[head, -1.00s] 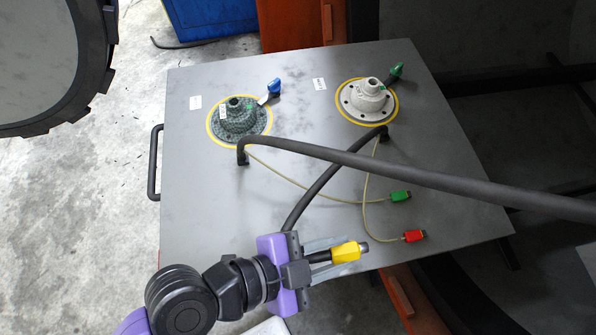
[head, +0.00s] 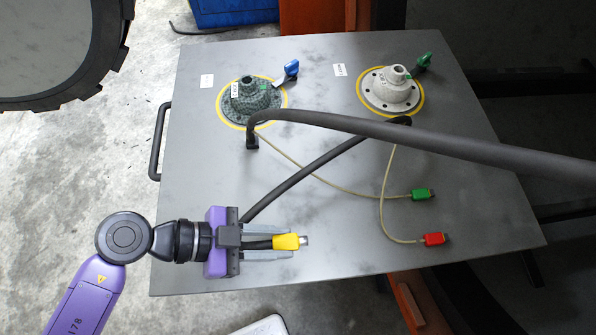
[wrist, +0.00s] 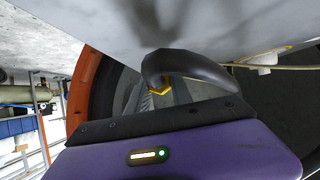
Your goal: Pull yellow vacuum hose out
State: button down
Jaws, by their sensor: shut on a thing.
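The yellow vacuum hose is a dark hose with a yellow connector (head: 287,242) that has a metal tip pointing right. My gripper (head: 270,243) is shut on the hose just behind this connector, over the front left part of the grey plate (head: 330,230). The dark hose (head: 310,176) runs from the grip up and right, under a thicker dark hose, toward the pale fitting. In the wrist view the dark hose (wrist: 195,68) curves in front of the purple gripper body, with a bit of yellow (wrist: 178,88) below it. The exact finger contact is hidden there.
A dark speckled fitting (head: 250,100) with a blue valve (head: 287,70) and a pale fitting (head: 390,92) with a green valve (head: 424,62) stand on the plate. A thick dark hose (head: 440,145) crosses it. Thin cables end in green (head: 423,194) and red (head: 436,239) plugs.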

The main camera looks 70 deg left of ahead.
jog(key=shift+f, duration=0.55)
jog(key=shift+f+b, duration=0.75)
jog(key=shift+f, duration=0.3)
jog(key=c, duration=1.1)
grip_release()
jog(key=shift+o, duration=0.2)
jog(key=shift+v, duration=3.95)
